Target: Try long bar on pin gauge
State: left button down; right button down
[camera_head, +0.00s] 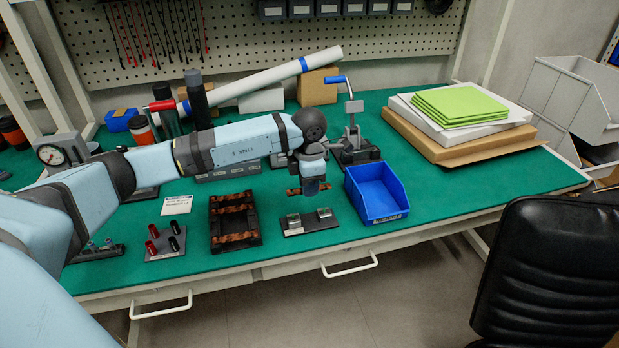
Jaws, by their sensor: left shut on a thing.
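My left gripper (314,188) reaches in from the left and points down over the bench. It is shut on a copper bar (294,191), whose ends show on both sides of the fingers. The bar is above and behind a dark plate with two small metal blocks (309,222), apart from it as far as I can see. I cannot tell for sure which fixture is the pin gauge. More copper bars (234,223) lie across a black tray (215,242) left of the gripper. My right gripper is not in view.
A blue open bin (376,194) stands just right of the gripper, with a toggle clamp (352,135) behind. A plate with red and black posts (165,243) is at the front left.

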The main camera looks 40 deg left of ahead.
pick_arm(q)
jog(key=shift+f+b, duration=0.45)
jog(key=shift+f, duration=0.25)
notch_tip(320, 180, down, 4)
jog(key=shift+r+b, duration=0.1)
jog(key=shift+b, duration=1.1)
jog(key=shift+f+b, duration=0.3)
jog(key=shift+f, duration=0.25)
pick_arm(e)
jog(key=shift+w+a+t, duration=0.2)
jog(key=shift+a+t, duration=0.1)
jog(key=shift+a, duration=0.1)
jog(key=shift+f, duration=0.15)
pick_arm(q)
jog(key=shift+f, duration=0.4)
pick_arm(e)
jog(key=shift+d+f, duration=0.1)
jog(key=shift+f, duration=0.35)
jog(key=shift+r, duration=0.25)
